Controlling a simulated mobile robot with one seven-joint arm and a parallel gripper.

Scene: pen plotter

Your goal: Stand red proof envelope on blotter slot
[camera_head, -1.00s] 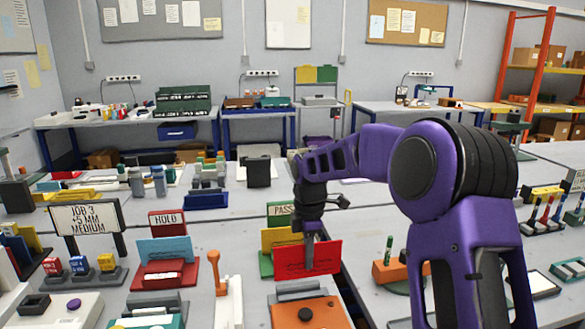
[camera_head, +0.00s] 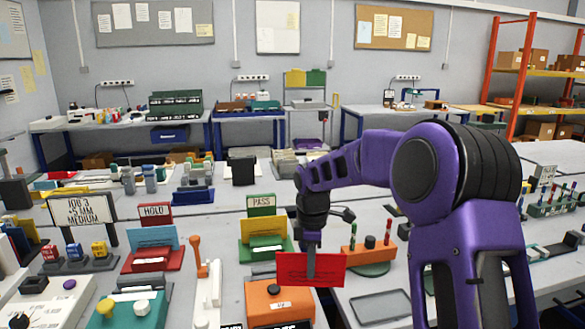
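The red envelope (camera_head: 293,269) is upright in my gripper (camera_head: 312,274), in front of and to the right of the PASS stand (camera_head: 262,206). A finger of my gripper lies over the face of the envelope, and the envelope appears clear of the table. The green PASS stand holds a yellow envelope (camera_head: 262,226). I cannot tell for certain which item is the blotter slot. A flat grey-rimmed frame (camera_head: 380,292) lies on the table to the right of the envelope.
An orange box with a dark knob (camera_head: 262,300) stands just below the envelope. An orange pen block (camera_head: 366,256) is to the right. The red HOLD stand (camera_head: 155,210) with a blue envelope and the JOB 3 sign (camera_head: 82,210) are at left.

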